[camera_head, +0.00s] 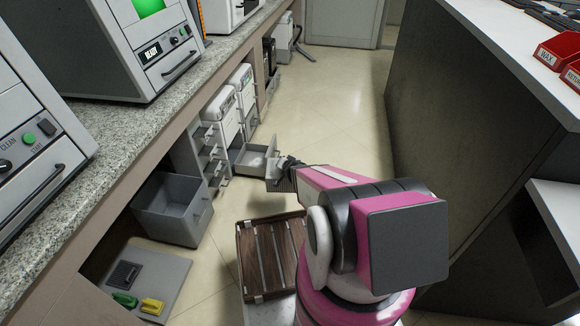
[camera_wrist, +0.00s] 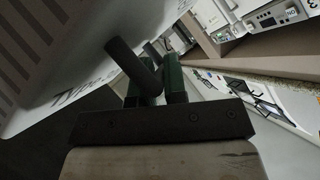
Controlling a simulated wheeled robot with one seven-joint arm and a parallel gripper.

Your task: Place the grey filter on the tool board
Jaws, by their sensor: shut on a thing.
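My gripper (camera_head: 284,168) is at the front of a pulled-out grey drawer (camera_head: 250,159), low on the left-hand units. In the wrist view my gripper (camera_wrist: 160,85) is shut on a dark round bar handle (camera_wrist: 128,62) that runs to a pale lettered panel (camera_wrist: 60,60). This looks like the handle of the drawer front. I cannot make out a grey filter for certain; the drawer's inside is small and partly hidden. A flat grey board (camera_head: 172,268) with black, green and yellow pieces lies at the lower left; I cannot tell whether it is the tool board.
A larger grey bin-like drawer (camera_head: 172,207) stands open nearer me. A wooden slatted tray (camera_head: 262,262) is beside my arm. A granite counter (camera_head: 110,130) with machines runs along the left. A tall dark counter block (camera_head: 440,130) stands right. The aisle floor (camera_head: 335,110) between is clear.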

